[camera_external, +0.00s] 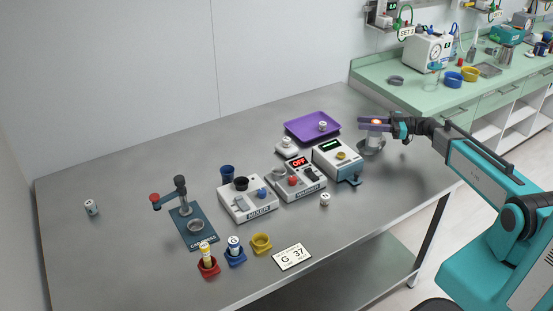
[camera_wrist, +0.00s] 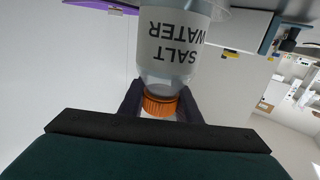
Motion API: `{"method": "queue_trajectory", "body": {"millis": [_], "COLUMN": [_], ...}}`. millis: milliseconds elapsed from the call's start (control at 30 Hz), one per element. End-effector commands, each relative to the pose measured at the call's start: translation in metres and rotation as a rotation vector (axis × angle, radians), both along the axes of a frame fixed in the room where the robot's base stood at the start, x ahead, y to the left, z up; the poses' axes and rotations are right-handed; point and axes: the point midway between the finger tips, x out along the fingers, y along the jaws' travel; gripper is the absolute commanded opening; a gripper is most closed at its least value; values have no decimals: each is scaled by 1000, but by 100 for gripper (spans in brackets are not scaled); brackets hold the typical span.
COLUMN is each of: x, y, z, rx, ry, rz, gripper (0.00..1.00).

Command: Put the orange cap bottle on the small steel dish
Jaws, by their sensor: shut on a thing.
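The orange cap bottle (camera_external: 374,141) is clear with a white label, and stands upright at the far right of the table. In the wrist view, the bottle (camera_wrist: 174,45) reads SALT WATER and its orange cap (camera_wrist: 160,106) is between my fingers. My gripper (camera_external: 376,122) is shut on the bottle at its cap end. The small steel dish (camera_external: 380,150) is directly below the bottle, which hides part of it. I cannot tell whether the bottle's base touches the dish.
A purple tray (camera_external: 300,134) with a small vial and a white device with a green display (camera_external: 337,160) stand left of the dish. A mixer (camera_external: 247,200), a warmer (camera_external: 300,182) and coloured cups stand further left. The table's right edge is close to the dish.

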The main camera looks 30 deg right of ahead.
Motion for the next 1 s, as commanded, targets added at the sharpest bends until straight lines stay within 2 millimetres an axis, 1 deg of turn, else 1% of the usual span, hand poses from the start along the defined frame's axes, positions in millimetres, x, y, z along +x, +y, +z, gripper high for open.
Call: {"method": "queue_trajectory", "body": {"millis": [67, 100, 200, 567, 800, 1000], "x": [0, 0, 0, 0, 0, -15], "y": [0, 0, 0, 0, 0, -21], "z": [-1, -2, -2, -1, 11, 8], "rx": [1, 0, 0, 0, 0, -1], "ry": [-1, 0, 0, 0, 0, 1], "rz": [0, 0, 0, 0, 0, -3], "gripper": [0, 33, 49, 49, 49, 49]}}
